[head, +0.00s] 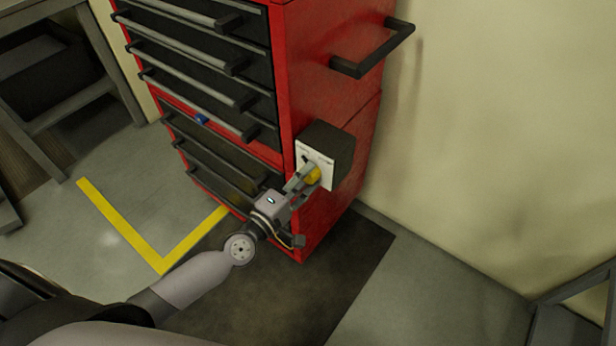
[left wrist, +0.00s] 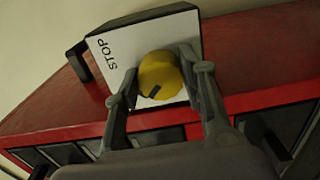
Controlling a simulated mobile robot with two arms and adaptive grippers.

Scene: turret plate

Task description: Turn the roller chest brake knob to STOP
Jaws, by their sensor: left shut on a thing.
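The red roller chest (head: 320,85) with black drawers stands against the wall. A black brake box with a white face plate (head: 327,172) is fixed to the chest's side near the front corner. The yellow brake knob (head: 313,176) sits on that plate. My left gripper (head: 307,176) is shut on the knob. In the left wrist view the knob (left wrist: 160,76) lies between the two fingers (left wrist: 160,82), with a dark mark on its lower front. The word STOP shows on the plate (left wrist: 112,52), to the left of the knob. My right gripper is not in view.
A black side handle (head: 375,55) juts from the chest's upper right. Drawer handles run along its front. A dark mat (head: 300,290) and yellow floor tape (head: 120,225) lie on the floor. A grey bench stands at the left.

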